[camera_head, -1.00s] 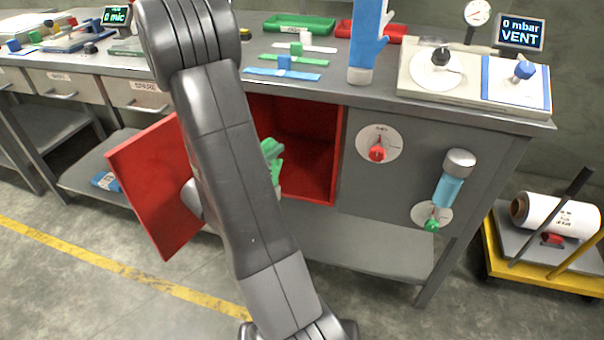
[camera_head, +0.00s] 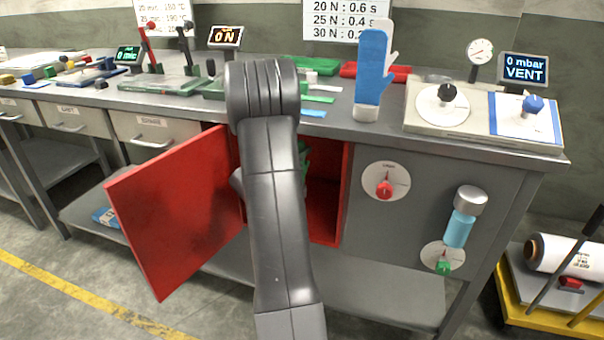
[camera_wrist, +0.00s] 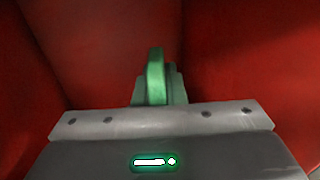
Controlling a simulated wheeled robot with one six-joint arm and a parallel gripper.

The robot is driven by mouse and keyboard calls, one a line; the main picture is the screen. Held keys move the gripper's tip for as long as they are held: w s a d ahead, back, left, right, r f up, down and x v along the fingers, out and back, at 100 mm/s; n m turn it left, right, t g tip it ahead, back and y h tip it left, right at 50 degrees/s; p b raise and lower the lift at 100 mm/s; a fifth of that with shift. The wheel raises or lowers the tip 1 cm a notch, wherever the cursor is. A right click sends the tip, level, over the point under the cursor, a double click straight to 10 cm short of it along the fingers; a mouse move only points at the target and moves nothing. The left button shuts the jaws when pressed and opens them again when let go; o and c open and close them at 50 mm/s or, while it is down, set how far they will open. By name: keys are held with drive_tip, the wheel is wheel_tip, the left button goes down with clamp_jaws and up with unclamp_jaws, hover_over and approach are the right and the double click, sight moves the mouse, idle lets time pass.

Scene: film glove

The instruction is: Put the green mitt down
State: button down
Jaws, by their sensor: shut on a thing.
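The green mitt (camera_wrist: 155,80) stands out beyond the body of my gripper (camera_wrist: 158,108) in the wrist view, with red walls around it. My gripper is shut on the mitt. In the head view a small part of the green mitt (camera_head: 303,157) shows at the right of my arm, inside the opening of the red cabinet (camera_head: 330,205). My arm hides my gripper and most of the mitt there. Whether the mitt touches the cabinet floor cannot be told.
The red cabinet door (camera_head: 185,210) stands open at the left of my arm. A blue glove (camera_head: 372,68) stands upright on the grey bench (camera_head: 385,135) above. A red-knobbed dial (camera_head: 384,189) and a blue cylinder (camera_head: 460,228) are on the front panel at the right.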

drive_tip(key=shift+w+f+b, duration=0.15)
drive_tip(key=shift+f+b, duration=0.4)
drive_tip(key=shift+f, duration=0.95)
wheel_tip(320, 180, down, 4)
drive_tip(key=shift+w+d+f+b, duration=0.1)
drive_tip(key=shift+b, duration=0.8)
drive_tip(key=shift+w, duration=0.1)
drive_tip(key=shift+f, duration=0.15)
drive_tip(key=c, duration=1.5)
unclamp_jaws()
